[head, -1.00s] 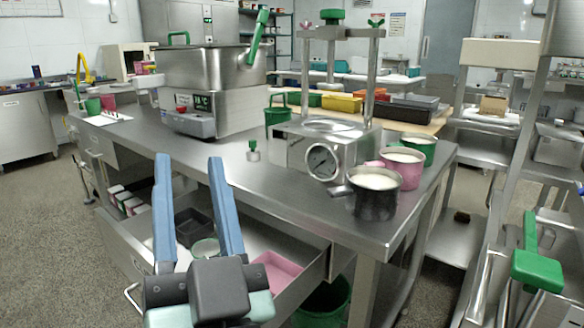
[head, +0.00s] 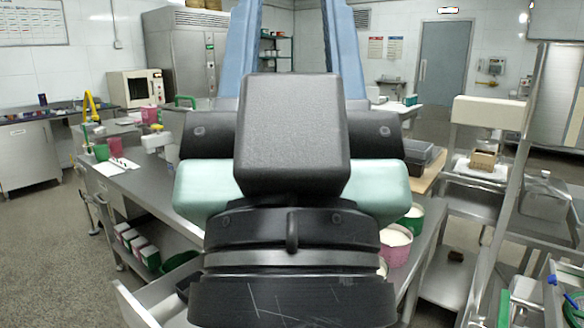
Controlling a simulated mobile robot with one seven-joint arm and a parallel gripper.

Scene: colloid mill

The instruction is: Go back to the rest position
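My gripper (head: 295,25) is raised close in front of the head camera and fills the middle of the view. Its two blue fingers point up and away, spread apart, with their tips cut off by the top edge. No object shows between the visible parts of the fingers. The steel table (head: 150,185) lies behind and below my gripper. My gripper hides the middle of the table and most of the colloid mill area.
An open drawer (head: 137,304) juts out at the lower left of the table. A pink pot (head: 396,250) and a green pot (head: 413,217) stand at the table's right end. A steel shelf rack (head: 470,240) stands to the right. Floor is clear at the left.

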